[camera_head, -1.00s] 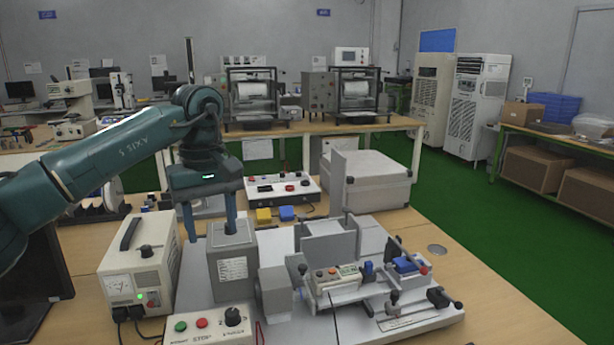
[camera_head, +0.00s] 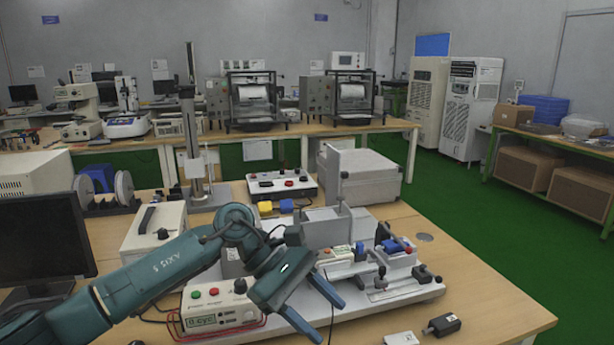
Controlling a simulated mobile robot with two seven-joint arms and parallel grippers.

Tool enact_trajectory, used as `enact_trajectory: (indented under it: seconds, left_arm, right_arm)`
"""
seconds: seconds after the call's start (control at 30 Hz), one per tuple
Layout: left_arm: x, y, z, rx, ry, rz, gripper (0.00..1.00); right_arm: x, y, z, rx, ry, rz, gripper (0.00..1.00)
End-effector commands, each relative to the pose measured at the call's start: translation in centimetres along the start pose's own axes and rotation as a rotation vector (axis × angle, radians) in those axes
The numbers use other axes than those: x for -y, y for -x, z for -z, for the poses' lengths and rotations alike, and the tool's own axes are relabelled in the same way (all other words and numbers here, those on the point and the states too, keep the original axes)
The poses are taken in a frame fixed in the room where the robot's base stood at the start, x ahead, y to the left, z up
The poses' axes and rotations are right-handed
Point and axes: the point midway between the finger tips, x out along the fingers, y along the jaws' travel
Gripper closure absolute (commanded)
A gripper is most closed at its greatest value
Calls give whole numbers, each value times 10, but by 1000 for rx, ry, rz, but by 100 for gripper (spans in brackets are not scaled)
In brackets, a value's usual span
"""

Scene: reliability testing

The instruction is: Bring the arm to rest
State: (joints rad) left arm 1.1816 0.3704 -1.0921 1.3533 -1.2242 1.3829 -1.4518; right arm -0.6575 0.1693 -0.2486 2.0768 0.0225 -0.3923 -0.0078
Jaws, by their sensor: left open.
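My left arm comes in from the lower left, and its teal body crosses in front of the test bench. My left gripper (camera_head: 331,324) is open, with its two blue fingers spread apart and pointing to the lower right. No object shows between the fingers. It hangs in front of the grey test fixture (camera_head: 405,294) and hides part of it. My right arm and gripper are not in the view.
A control box (camera_head: 215,306) with green and red buttons sits close beside the gripper. A power supply (camera_head: 150,228) stands behind the arm, and a monitor (camera_head: 45,240) is at left. Two small modules (camera_head: 441,325) lie at the front edge. Bare table (camera_head: 490,308) is at right.

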Motion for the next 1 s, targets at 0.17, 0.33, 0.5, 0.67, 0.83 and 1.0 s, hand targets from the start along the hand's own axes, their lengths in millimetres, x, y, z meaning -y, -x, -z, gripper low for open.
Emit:
enact_trajectory:
  seconds: [0.17,0.33,0.5,0.67,0.83,1.0]
  left_arm:
    - [2,-52,-50,510,401,-167,48]
    - [-1,-49,-64,980,880,-271,48]
    - [9,-32,-28,1442,1415,-321,48]
    - [49,-27,38,1874,1932,-328,48]
    - [131,-46,111,-1974,-2067,262,48]
    - [227,-78,151,-1604,-1639,171,48]
  right_arm:
    - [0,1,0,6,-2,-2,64]
    - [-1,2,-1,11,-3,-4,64]
    - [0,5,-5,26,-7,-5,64]
    - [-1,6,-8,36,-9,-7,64]
    - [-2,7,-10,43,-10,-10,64]
    - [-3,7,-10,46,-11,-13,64]
